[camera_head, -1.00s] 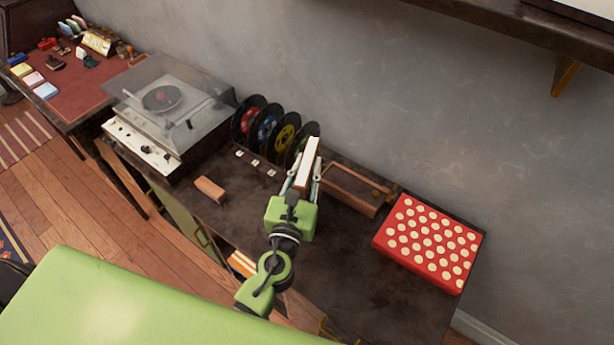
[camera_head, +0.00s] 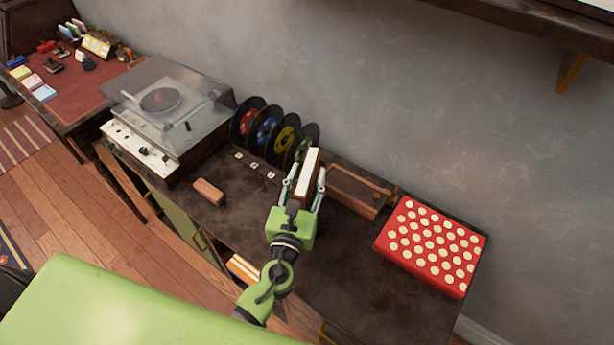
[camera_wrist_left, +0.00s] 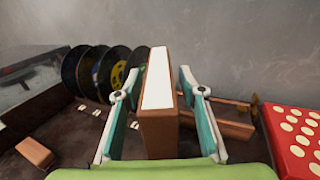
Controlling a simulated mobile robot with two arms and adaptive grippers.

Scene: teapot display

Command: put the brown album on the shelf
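The brown album (camera_head: 308,174) stands on edge with its white page edges facing up. My left gripper (camera_head: 306,186) has a finger on each side of it and is shut on it. The album also shows in the left wrist view (camera_wrist_left: 158,130), between the two teal-and-white fingers (camera_wrist_left: 158,75). Its lower edge is hidden, so I cannot tell how far it is above the cabinet top. A dark wall shelf (camera_head: 540,32) on a bracket is at the upper right. My right gripper is not in view.
On the dark cabinet top (camera_head: 350,270) are a record player (camera_head: 165,115), several records in a rack (camera_head: 285,135), a small brown block (camera_head: 208,192), a wooden tray (camera_head: 355,190) and a red dotted box (camera_head: 430,247). Orange-and-white items (camera_head: 243,268) show in the cabinet's open front.

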